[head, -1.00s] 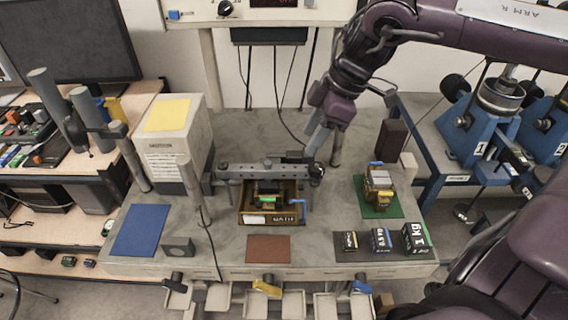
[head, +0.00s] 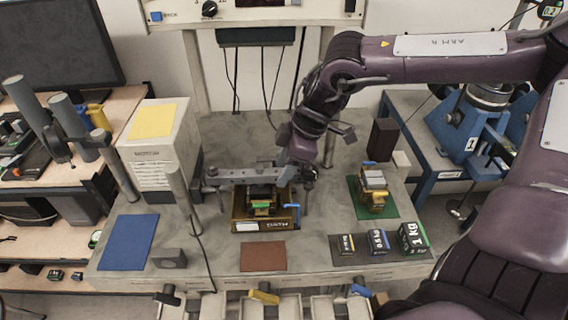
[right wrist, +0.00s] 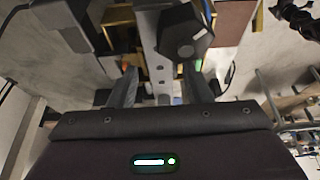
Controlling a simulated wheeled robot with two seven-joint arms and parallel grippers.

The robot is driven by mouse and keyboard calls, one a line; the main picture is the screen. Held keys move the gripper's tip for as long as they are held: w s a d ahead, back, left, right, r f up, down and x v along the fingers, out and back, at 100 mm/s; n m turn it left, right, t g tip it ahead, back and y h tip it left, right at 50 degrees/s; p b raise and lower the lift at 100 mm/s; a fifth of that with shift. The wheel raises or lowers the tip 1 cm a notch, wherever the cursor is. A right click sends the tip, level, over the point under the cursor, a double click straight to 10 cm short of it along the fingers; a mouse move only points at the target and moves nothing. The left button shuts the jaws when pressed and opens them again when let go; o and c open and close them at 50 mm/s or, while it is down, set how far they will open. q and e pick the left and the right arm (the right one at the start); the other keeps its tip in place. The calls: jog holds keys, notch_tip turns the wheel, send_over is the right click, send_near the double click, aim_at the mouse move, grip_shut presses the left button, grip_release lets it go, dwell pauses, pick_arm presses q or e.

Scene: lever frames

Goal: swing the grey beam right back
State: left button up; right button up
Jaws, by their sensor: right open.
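The grey beam (head: 245,175) runs across the middle of the bench in the head view, above a brown tray (head: 250,226). Its left end is near an upright grey post (head: 184,187). My right gripper (head: 305,176) is at the beam's right end, which it partly hides. In the right wrist view the two fingers of my right gripper (right wrist: 162,90) are apart. The holed beam (right wrist: 160,72) shows between them, with a dark many-sided knob (right wrist: 186,32) just ahead. I cannot tell whether a finger touches the beam. My left gripper is not in view.
A box with a yellow sheet (head: 152,120) stands left of the post. A blue mat (head: 128,242) and a brown mat (head: 263,257) lie in front. A dark block (head: 382,138) stands behind.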

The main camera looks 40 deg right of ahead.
jog(key=shift+s, duration=0.1)
jog(key=shift+c, duration=0.4)
grip_shut()
